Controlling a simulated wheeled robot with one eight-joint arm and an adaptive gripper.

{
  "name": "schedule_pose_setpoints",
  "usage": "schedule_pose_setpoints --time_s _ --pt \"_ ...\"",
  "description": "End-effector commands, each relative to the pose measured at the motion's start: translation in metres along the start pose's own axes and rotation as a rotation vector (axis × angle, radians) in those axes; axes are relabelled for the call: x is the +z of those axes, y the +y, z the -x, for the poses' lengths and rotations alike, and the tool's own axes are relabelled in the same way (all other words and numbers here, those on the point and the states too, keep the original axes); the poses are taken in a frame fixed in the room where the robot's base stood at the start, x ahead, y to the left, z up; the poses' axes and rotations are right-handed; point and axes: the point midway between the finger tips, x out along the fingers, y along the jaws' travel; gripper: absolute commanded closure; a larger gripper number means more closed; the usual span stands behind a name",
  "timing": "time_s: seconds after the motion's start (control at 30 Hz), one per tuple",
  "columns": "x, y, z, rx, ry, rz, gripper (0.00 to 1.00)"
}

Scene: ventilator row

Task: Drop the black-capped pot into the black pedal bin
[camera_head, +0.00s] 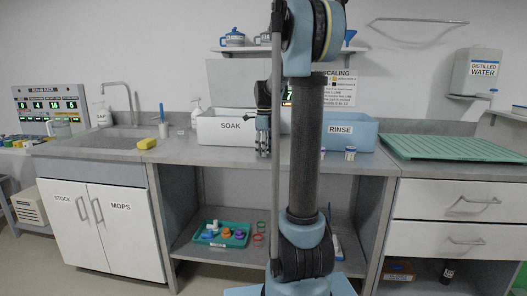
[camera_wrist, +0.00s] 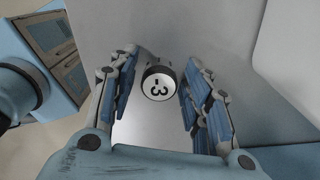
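A round pot top with a black rim and a white disc marked "3" (camera_wrist: 159,83) shows between my fingers in the wrist view; I take it for the black-capped pot. My gripper (camera_wrist: 158,88) is open around it, with a gap on each side of the rim. In the head view my gripper (camera_head: 263,145) points down at the front of the white SOAK basin (camera_head: 222,138). I cannot make out the pot there; my gripper may hide it. No black pedal bin shows in either view.
The blue RINSE basin (camera_head: 362,136) stands right of my arm, with small pots (camera_head: 350,153) in front. A green ribbed mat (camera_head: 450,147) lies on the right counter. A yellow sponge (camera_head: 147,143) lies near the sink. A green tray (camera_head: 221,234) of small items sits on the lower shelf.

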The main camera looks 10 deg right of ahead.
Motion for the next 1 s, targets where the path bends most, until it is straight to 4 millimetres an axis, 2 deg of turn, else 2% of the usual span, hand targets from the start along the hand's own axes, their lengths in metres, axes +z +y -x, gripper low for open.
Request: schedule_pose_setpoints --time_s 0.27,0.43,1.0 --pt "0.001 0.000 0.000 0.000 0.000 0.001 0.53" --pt "0.001 0.001 0.010 0.000 0.000 0.001 0.53" --pt "0.001 0.001 0.104 0.000 0.000 0.002 0.53"
